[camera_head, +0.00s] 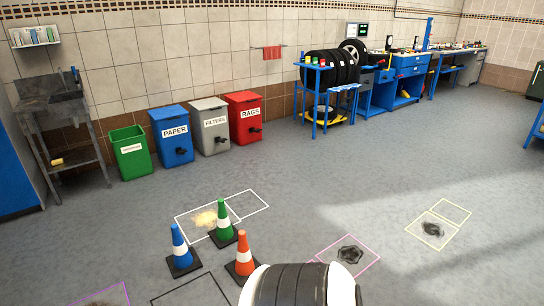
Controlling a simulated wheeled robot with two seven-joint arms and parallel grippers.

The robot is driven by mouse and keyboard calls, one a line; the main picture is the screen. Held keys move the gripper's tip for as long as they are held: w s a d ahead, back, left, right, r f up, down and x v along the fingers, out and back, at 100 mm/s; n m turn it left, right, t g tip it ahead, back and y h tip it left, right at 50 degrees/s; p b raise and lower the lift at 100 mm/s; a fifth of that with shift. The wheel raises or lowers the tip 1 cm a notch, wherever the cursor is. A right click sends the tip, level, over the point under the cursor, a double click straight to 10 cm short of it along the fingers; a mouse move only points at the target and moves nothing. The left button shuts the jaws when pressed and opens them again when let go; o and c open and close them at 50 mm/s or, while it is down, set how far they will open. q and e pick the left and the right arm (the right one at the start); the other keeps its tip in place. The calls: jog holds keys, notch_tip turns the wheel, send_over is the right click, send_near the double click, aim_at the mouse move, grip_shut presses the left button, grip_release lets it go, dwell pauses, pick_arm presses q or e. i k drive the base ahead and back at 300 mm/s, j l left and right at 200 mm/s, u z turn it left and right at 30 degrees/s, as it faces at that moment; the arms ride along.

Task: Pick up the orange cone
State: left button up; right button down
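The orange cone (243,256) has a white band and a dark square base. It stands upright on the grey floor in the lower middle of the head view, and its base is partly hidden at the lower right by a white and dark ribbed part that looks like my own body. A green cone (223,221) stands just behind it, slightly left. A blue cone (180,250) stands to its left. Neither of my grippers shows in this view.
White-outlined floor rectangles, one with a yellowish stain (204,219), lie behind the cones. Outlined dark stains (350,254) lie to the right. Green, blue, grey and red bins (244,118) line the wall. A tire rack (331,85) stands further right. The central floor is open.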

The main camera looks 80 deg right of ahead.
aim_at(240, 269)
jog(key=l+z, duration=0.1)
jog(key=z, duration=0.8)
jog(key=l+z, duration=0.15)
jog(key=z, duration=0.7)
jog(key=i+l+z, duration=0.1)
jog(key=i+l, duration=0.15)
jog(key=l, duration=0.2)
jog(key=i+l, duration=0.25)
jog(key=l, duration=0.2)
jog(key=i+l+z, duration=0.1)
jog(key=i+l, duration=0.15)
jog(key=i, duration=0.25)
